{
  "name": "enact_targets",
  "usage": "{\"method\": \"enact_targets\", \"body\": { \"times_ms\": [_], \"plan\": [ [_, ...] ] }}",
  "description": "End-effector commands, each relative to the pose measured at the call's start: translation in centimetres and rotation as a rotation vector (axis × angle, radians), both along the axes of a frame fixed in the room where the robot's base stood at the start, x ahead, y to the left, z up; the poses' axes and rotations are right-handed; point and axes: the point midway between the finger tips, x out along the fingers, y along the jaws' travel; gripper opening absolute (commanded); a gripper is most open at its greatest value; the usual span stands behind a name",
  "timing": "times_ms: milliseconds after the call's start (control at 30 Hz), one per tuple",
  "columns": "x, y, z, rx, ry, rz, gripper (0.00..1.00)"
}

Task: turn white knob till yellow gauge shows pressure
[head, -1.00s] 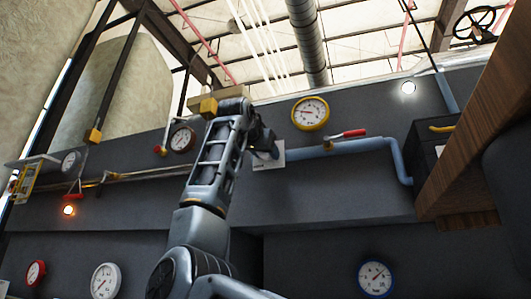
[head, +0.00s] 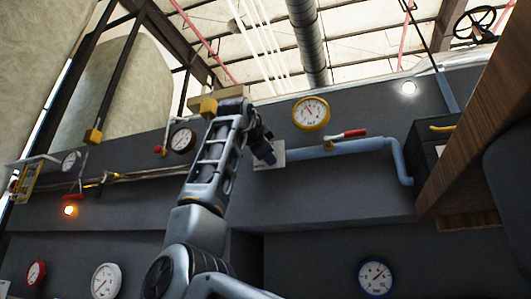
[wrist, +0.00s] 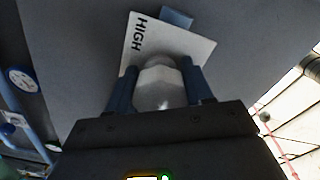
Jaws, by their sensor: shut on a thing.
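A white knob (wrist: 158,88) sits between the two blue fingers of my gripper (wrist: 160,75) in the wrist view. My gripper is shut on it. Behind the knob is a white plate (wrist: 203,46) with the word HIGH. In the head view my gripper (head: 267,152) is at the wall, at the plate (head: 279,150), and it hides the knob. The yellow gauge (head: 311,113) hangs on the wall just above and right of my gripper. Its needle points up and to the left.
A blue pipe (head: 350,147) with a red-handled valve (head: 351,134) runs right from the plate. A dark gauge (head: 182,139) is left of my arm. A wooden beam (head: 480,140) juts in at the right. A blue gauge (head: 376,277) is lower right.

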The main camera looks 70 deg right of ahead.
Motion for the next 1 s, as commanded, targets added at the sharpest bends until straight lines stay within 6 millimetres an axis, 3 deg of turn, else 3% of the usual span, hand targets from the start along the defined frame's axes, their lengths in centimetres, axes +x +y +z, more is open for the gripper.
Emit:
{"method": "enact_targets", "body": {
  "times_ms": [667, 700, 933, 1000],
  "plan": [
    [-0.06, 0.04, 0.03, 0.004, -0.063, -0.001, 0.20],
    [-0.06, 0.04, 0.03, 0.004, -0.063, -0.001, 0.54],
    [-0.03, 0.02, 0.01, 0.005, -0.062, 0.000, 0.76],
    [-0.03, 0.01, 0.01, 0.005, -0.062, 0.000, 0.76]
  ]
}}
